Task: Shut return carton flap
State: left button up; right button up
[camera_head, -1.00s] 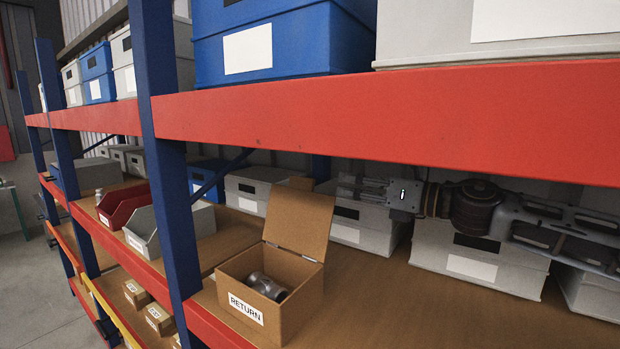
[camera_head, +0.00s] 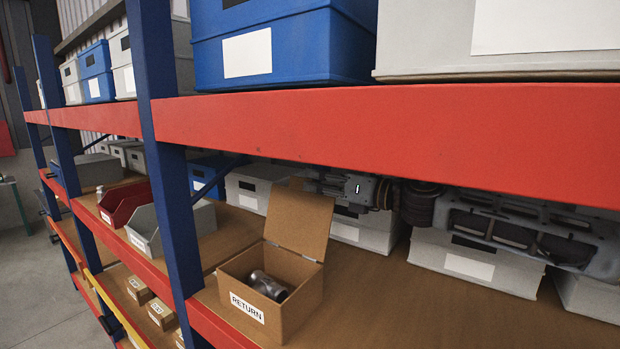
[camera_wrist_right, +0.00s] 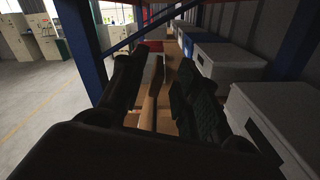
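The return carton (camera_head: 242,303) is a brown box with a RETURN label on the lower shelf, near the blue post. Its flap (camera_head: 299,225) stands open and roughly upright on the hinge at the back edge. A grey metal fitting (camera_head: 268,284) lies inside. My right gripper (camera_head: 312,180) reaches in from the right, behind the flap's upper part, which partly hides its fingertips. In the right wrist view the fingers (camera_wrist_right: 158,85) are apart, with a tan strip between them, likely the flap's edge. I cannot tell whether they touch it. My left gripper is not in view.
A red shelf beam (camera_head: 400,125) runs close above my right arm. Grey lidded boxes (camera_head: 470,262) stand behind the carton. A blue post (camera_head: 172,190), a grey open bin (camera_head: 147,231) and a red bin (camera_head: 125,206) are to the left. The shelf board (camera_head: 400,310) right of the carton is clear.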

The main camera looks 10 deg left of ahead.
jog(key=shift+p+x, duration=0.3)
jog(key=shift+x, duration=1.15)
jog(key=shift+c, duration=0.5)
grip_shut()
